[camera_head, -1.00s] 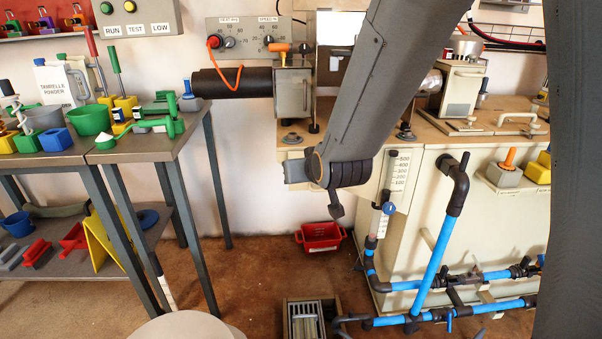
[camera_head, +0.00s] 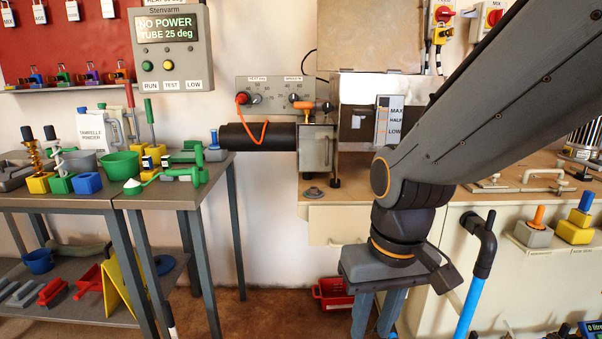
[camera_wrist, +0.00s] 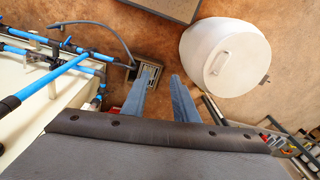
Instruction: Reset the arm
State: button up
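My arm (camera_head: 480,100) reaches in from the upper right of the head view and bends down at the wrist. My gripper (camera_head: 376,318) points downward in front of the beige cabinet, its two blue-grey fingers cut off by the lower frame edge. In the wrist view my gripper (camera_wrist: 162,77) shows its fingers spread apart with nothing between them. Beyond the fingertips lie the brown floor and a small grated box (camera_wrist: 148,72).
A beige cabinet (camera_head: 455,260) with blue pipe (camera_head: 467,308) stands close on the right. A cluttered table (camera_head: 165,197) is at left. A red bin (camera_head: 332,290) sits on the floor behind my gripper. A white rounded body (camera_wrist: 222,60) shows in the wrist view.

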jog(key=s+d+r+m+p, duration=0.2)
jog(key=d+r+p, duration=0.5)
jog(key=p, duration=0.7)
jog(key=shift+d+r+g+h, duration=0.2)
jog(key=shift+d+g+h, duration=0.15)
jog(key=shift+d, duration=0.2)
